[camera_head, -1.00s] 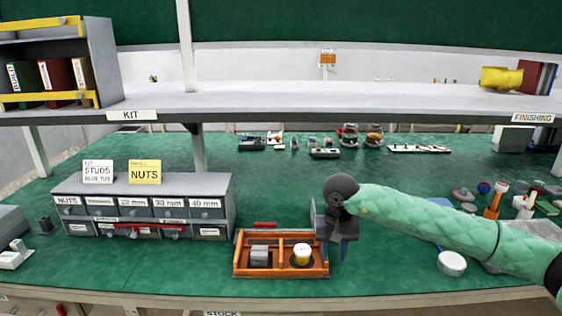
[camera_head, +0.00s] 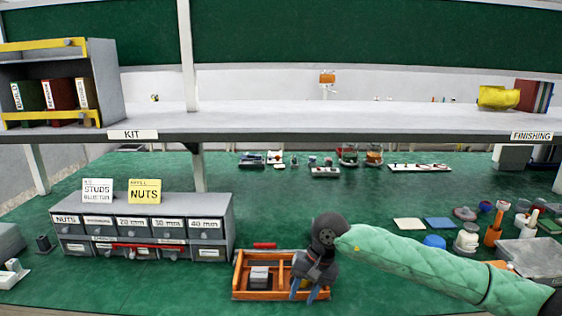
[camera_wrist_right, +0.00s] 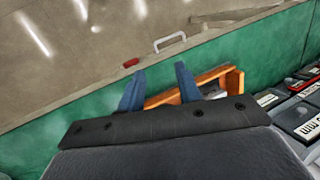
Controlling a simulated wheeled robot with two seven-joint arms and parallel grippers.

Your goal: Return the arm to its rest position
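My right arm, in a green sleeve, reaches in from the right in the head view. Its gripper (camera_head: 306,290) points down at the right end of an orange wooden tray (camera_head: 262,296). The blue fingers stand apart. In the right wrist view the gripper (camera_wrist_right: 160,72) shows its two fingers spread with no object clearly held between them, and part of the tray (camera_wrist_right: 216,77) lies beyond. A grey block (camera_head: 259,277) sits in the tray's left compartment. The gripper hides most of the right compartment. My left gripper is not in view.
A grey drawer unit (camera_head: 215,228) stands left of the tray, and a red item (camera_head: 264,245) lies behind it. A white round part (camera_head: 467,238), a blue round part (camera_head: 434,241) and an orange post (camera_head: 494,230) stand right, beyond the arm.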

